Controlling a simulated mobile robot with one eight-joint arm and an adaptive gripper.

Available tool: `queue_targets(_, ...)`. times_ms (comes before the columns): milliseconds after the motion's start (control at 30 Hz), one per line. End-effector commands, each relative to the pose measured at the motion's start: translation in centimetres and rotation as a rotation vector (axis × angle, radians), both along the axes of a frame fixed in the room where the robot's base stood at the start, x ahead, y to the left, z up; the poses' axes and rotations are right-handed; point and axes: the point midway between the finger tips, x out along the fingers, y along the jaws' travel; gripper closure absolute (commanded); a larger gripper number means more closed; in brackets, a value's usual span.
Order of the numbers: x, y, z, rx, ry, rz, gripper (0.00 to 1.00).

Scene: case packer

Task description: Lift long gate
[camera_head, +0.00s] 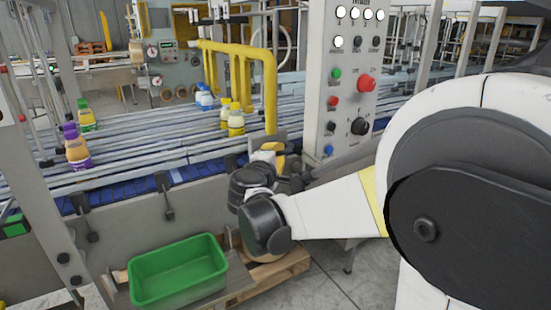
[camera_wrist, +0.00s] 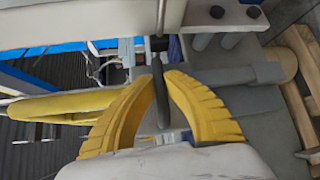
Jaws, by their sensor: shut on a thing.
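The long gate (camera_head: 270,95) appears to be the yellow tubular frame over the conveyor in the head view. It stands raised at its near end, with several uprights reaching back. My gripper (camera_head: 272,148) is at the foot of its near post, partly hidden by my wrist. In the wrist view my two yellow fingers (camera_wrist: 165,85) close around a slim dark grey bar (camera_wrist: 159,95). Whether this bar is joined to the gate cannot be seen. A yellow tube (camera_wrist: 60,103), probably part of the gate, lies left of the fingers.
A grey control panel (camera_head: 344,75) stands close to the right of my gripper. A green crate (camera_head: 180,272) sits below, near a wooden pallet (camera_head: 285,268).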

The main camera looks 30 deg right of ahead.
Motion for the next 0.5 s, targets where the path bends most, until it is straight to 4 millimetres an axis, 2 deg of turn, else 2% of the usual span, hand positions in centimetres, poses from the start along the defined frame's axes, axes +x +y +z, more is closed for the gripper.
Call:
queue_targets(33, 0.1, 0.0, 1.6, -0.003, 0.0, 0.002, 1.0)
queue_targets(200, 0.1, 0.0, 4.2, -0.003, 0.0, 0.002, 1.0)
queue_targets(500, 0.1, 0.0, 6.9, -0.003, 0.0, 0.002, 1.0)
